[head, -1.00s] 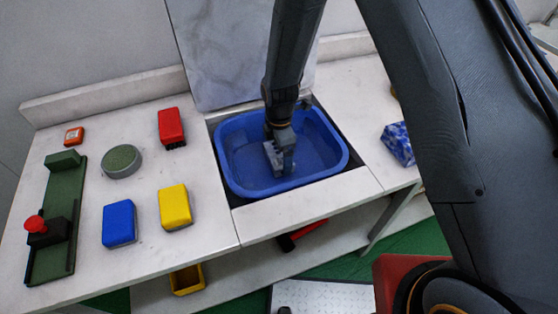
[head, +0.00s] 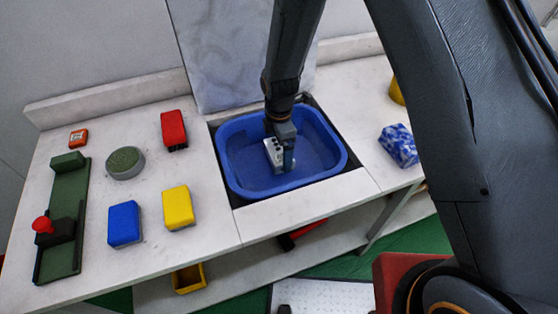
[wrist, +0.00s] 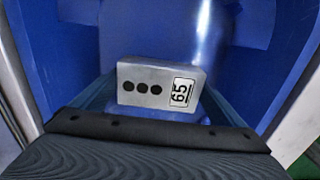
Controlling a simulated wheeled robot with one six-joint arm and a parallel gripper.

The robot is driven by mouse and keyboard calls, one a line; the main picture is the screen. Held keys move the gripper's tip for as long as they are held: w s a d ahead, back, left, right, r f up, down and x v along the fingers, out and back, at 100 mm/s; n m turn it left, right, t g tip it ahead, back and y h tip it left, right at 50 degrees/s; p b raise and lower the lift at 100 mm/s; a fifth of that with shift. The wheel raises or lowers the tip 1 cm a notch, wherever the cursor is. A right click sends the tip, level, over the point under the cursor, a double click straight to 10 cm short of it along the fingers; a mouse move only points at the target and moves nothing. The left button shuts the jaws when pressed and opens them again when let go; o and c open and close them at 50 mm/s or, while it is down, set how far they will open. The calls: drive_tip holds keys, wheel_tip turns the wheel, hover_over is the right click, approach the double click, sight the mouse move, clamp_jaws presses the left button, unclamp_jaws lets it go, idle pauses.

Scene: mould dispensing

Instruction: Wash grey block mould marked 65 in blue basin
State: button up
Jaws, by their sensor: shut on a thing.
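The grey block mould (wrist: 150,101) shows three dark round holes and a white label marked 65 in the wrist view. My gripper (head: 284,155) is shut on it inside the blue basin (head: 232,172). In the head view the mould (head: 272,152) shows at the left side of my gripper, below the basin's rim. The basin is sunk in an opening of the white counter. Whether the mould touches the basin floor, I cannot tell.
Red (head: 173,130), yellow (head: 177,207) and blue (head: 124,224) blocks, a round green-topped dish (head: 125,162) and a green fixture with a red knob (head: 66,220) stand left of the basin. A blue-and-white patterned block (head: 398,146) lies to the right.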

sight(280, 149)
wheel_tip(280, 149, up, 13)
drive_tip(key=p, duration=0.7)
idle(0.9)
idle(2.1)
drive_tip(key=shift+r+p, duration=0.6)
drive_tip(key=shift+r, duration=1.3)
